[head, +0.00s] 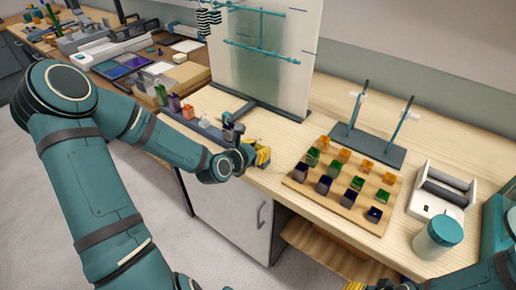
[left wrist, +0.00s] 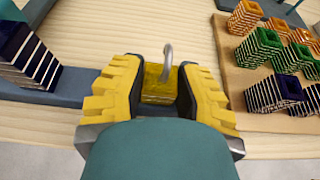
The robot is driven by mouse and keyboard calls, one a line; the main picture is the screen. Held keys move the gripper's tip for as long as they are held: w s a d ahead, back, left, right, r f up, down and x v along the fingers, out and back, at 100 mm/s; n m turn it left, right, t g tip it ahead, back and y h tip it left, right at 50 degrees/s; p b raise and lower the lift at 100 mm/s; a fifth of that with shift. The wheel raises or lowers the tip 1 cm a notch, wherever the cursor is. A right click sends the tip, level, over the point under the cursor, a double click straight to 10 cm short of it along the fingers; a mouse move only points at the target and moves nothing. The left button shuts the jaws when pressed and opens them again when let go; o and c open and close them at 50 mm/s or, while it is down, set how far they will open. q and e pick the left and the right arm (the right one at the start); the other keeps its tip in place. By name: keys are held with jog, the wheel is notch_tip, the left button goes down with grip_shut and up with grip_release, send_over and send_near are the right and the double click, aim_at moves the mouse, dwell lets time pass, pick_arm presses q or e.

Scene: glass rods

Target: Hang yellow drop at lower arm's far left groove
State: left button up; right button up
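The yellow drop (left wrist: 160,85) is a small yellow block with a grey wire hook on top. In the head view my left gripper (head: 258,156) is low at the table's front edge, at the right end of the drop rack (head: 205,130). Whether the drop still touches the rack is hidden. The teal lower arm (head: 262,52) crosses the upright panel behind. My right gripper (head: 370,286) is barely in view at the bottom edge.
A black-and-white striped piece (head: 208,20) hangs left of the panel (head: 300,70). A wooden board (head: 335,205) with coloured cubes lies to the right. Behind it is a dark stand (head: 368,147) with two posts. A teal-lidded jar (head: 438,237) stands front right.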

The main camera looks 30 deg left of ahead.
pick_arm(q)
jog(key=shift+o, duration=0.8)
jog(key=shift+r, duration=0.15)
